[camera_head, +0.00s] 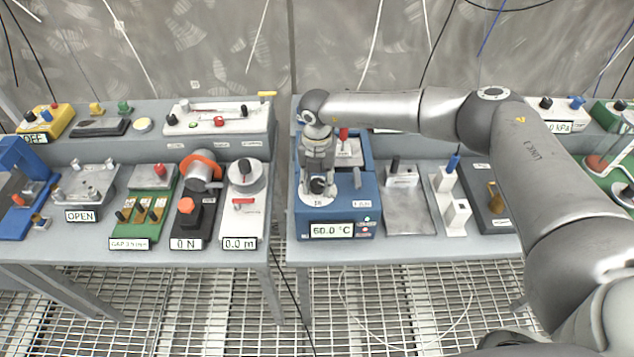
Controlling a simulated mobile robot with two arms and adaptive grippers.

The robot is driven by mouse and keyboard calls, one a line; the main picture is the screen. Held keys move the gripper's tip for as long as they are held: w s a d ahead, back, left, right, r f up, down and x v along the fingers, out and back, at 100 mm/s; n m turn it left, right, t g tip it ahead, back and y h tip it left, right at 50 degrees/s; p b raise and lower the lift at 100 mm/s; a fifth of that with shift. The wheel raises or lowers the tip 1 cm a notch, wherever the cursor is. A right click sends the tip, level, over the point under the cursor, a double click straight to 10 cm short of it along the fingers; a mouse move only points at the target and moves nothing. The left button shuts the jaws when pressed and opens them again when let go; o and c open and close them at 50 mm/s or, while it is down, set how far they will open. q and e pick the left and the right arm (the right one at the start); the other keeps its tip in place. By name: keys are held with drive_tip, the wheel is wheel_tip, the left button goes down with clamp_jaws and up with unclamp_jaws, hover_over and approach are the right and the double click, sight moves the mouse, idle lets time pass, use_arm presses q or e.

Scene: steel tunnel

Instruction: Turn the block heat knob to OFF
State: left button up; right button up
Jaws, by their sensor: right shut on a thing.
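The block heater is a blue box (337,218) near the left end of the right-hand bench. Its front display (332,230) reads 60.0 °C. A white round dial (333,198) lies on its top, with the dark block heat knob (318,185) at its middle. My right gripper (318,181) points down from above and is shut on the knob. The fingers cover part of the knob and dial, so the pointer's direction cannot be told. My left gripper is not in view.
A red-topped part (344,134) stands on the heater behind the gripper. A grey plate (409,212) and a white stepped block (457,214) stand to the right. A white unit with a round dial (245,176) is on the left bench, across a gap. Grating floor lies in front.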

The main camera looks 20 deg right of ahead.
drive_tip(key=shift+f+n+b, duration=0.15)
drive_tip(key=shift+n+b, duration=0.55)
drive_tip(key=shift+n, duration=0.1)
drive_tip(key=n+b, duration=0.8)
drive_tip(key=n, duration=0.1)
drive_tip(key=shift+d+b, duration=0.15)
drive_tip(key=shift+b, duration=0.2)
drive_tip(key=n+b, duration=0.3)
drive_tip(key=shift+w+n, duration=0.1)
drive_tip(key=shift+n, duration=0.2)
drive_tip(key=n+b, duration=0.2)
drive_tip(key=n, duration=0.2)
drive_tip(key=shift+w+d+n+b, duration=0.1)
drive_tip(key=shift+n+b, duration=0.2)
drive_tip(key=shift+b, duration=0.1)
drive_tip(key=shift+r+n+b, duration=0.15)
drive_tip(key=shift+n+b, duration=0.3)
drive_tip(key=shift+n, duration=0.6)
drive_tip(key=shift+r+n+b, duration=0.1)
drive_tip(key=shift+n+b, duration=0.3)
drive_tip(key=shift+n, duration=0.65)
drive_tip(key=o, duration=1)
